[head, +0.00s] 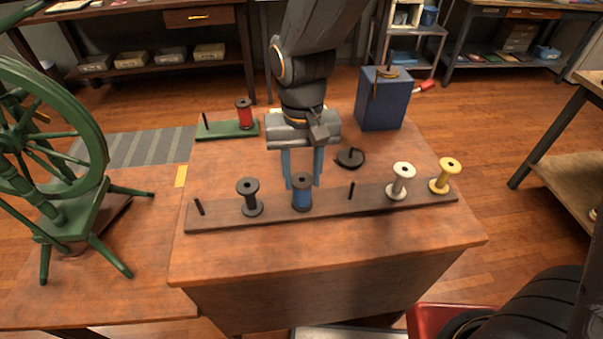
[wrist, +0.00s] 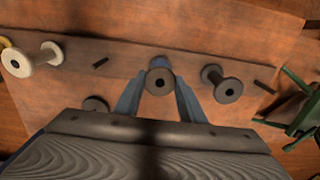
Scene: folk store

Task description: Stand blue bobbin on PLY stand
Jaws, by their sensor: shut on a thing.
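The blue bobbin (head: 302,195) stands upright on the long dark peg rack (head: 330,205), between a black bobbin and an empty peg. My gripper (head: 303,184) points down with its two blue fingers shut on either side of the blue bobbin. In the wrist view, the bobbin's dark round end (wrist: 159,82) shows between the fingers. A green stand (head: 227,131) at the back left of the table has a red bobbin (head: 244,114) on its right and a bare peg (head: 206,121) on its left. No PLY label is readable, so I cannot confirm this is the PLY stand.
The rack also holds a black bobbin (head: 249,197), a white bobbin (head: 401,181) and a yellow bobbin (head: 445,176). A dark round object (head: 350,157) lies right of my gripper. A blue box (head: 381,100) stands back right. A green spinning wheel (head: 50,150) stands left.

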